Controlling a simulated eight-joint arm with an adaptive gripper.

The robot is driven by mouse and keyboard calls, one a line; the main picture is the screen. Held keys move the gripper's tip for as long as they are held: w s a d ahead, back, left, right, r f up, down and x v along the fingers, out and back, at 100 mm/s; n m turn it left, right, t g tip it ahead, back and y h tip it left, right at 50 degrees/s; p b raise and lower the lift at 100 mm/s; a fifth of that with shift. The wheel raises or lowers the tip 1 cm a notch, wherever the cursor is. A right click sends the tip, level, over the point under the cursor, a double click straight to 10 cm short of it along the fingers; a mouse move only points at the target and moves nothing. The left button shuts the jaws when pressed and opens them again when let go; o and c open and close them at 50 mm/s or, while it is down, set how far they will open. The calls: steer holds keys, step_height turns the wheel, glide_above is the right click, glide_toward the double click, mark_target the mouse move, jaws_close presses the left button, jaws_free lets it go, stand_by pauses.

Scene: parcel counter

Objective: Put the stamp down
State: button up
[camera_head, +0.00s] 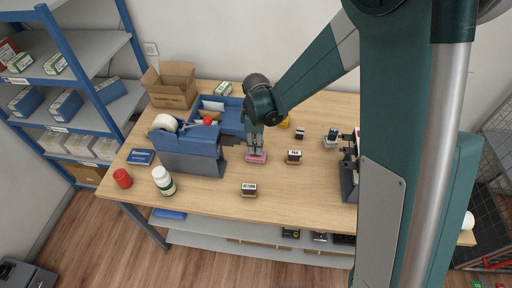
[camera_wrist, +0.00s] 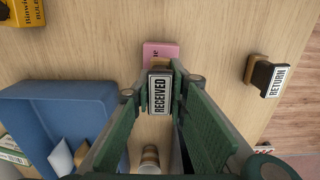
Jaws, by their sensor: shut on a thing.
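My gripper (camera_wrist: 161,72) is shut on a stamp labelled RECEIVED (camera_wrist: 160,94), with a dark body and a white label, held between the two green fingers. In the head view my gripper (camera_head: 255,149) points down at the counter, right above the pink block (camera_head: 257,159). The held stamp is mostly hidden there by the fingers. I cannot tell whether the stamp touches the pink block or the counter.
A RETURN stamp (camera_head: 249,188) stands in front, a PAID stamp (camera_head: 294,155) to the right. A blue tray (camera_head: 231,123) and tape dispenser (camera_head: 190,155) are left. A white bottle (camera_head: 164,182) and red cylinder (camera_head: 122,178) stand near the front edge. Bare wood (camera_head: 310,185) lies at front right.

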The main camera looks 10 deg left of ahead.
steer(key=shift+f, duration=0.55)
steer(key=shift+f, duration=0.15)
steer(key=o, duration=0.9)
steer(key=shift+c, duration=0.2)
steer(key=shift+r, duration=0.2)
steer(key=shift+r, duration=6)
